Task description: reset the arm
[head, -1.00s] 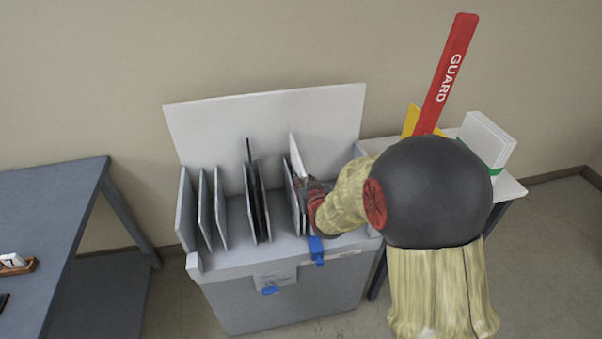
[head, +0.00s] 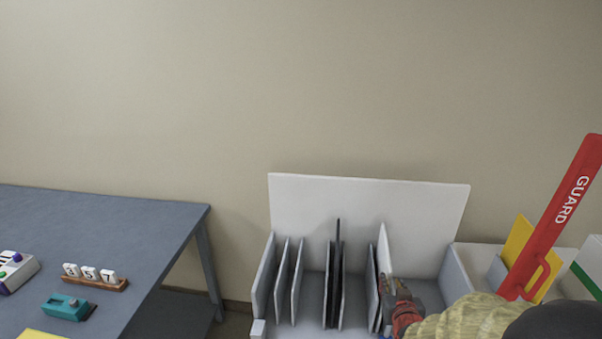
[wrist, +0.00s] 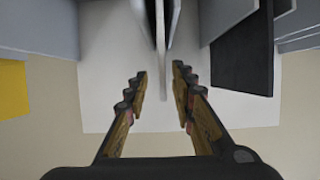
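My gripper (head: 393,290) is in the right part of the grey divided rack (head: 457,277), beside a white upright panel (head: 385,250). In the wrist view my gripper (wrist: 159,72) has its two fingers spread apart. The thin edge of the white panel (wrist: 163,35) shows between and just beyond the fingertips, with a gap on either side. Part of my arm covers the rack's right front in the head view.
A red GUARD bar (head: 565,210) and a yellow board (head: 520,247) stand right of the rack. A blue-grey table (head: 120,225) at left holds a number rack (head: 95,284) and a teal device (head: 68,307). Dark panels (head: 337,270) stand mid-rack.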

